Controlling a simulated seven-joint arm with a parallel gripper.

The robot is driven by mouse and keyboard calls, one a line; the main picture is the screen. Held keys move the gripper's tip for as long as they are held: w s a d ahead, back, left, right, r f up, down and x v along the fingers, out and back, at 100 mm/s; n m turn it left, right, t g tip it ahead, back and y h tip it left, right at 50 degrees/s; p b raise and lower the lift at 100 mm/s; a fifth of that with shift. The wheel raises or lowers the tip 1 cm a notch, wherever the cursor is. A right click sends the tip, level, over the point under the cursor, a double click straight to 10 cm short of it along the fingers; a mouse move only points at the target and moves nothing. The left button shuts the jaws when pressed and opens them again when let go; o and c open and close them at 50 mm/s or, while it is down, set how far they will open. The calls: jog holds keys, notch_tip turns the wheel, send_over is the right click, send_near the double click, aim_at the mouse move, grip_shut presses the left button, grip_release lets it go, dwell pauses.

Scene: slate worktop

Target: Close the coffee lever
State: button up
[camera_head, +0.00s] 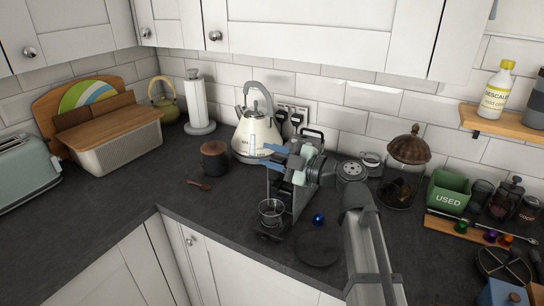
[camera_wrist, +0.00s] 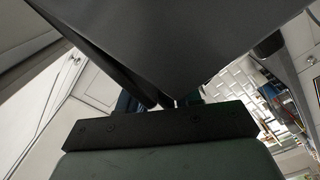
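The coffee machine (camera_head: 299,201) stands near the worktop's front edge, partly hidden behind my arm. A clear glass (camera_head: 271,210) sits at its front, under the spout area. A dark handle-like part (camera_head: 313,133) rises at the top of the machine; it looks like the lever, raised, but my gripper partly covers this area. My gripper (camera_head: 256,156) is over the top of the machine, its two blue fingers spread apart and pointing left, with nothing seen between them. In the wrist view a large dark panel (camera_wrist: 180,45) fills the upper middle, very close, and hides most of the fingers.
A blue capsule (camera_head: 318,219) and a dark round disc (camera_head: 318,248) lie right of the machine. A glass jar (camera_head: 403,180) and green USED bin (camera_head: 447,192) stand further right.

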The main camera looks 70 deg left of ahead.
jog(key=shift+d, duration=0.1)
jog(key=v, duration=1.3)
jog(key=shift+w+d, duration=0.2)
jog(key=shift+w, duration=0.05)
jog(key=shift+o, duration=0.2)
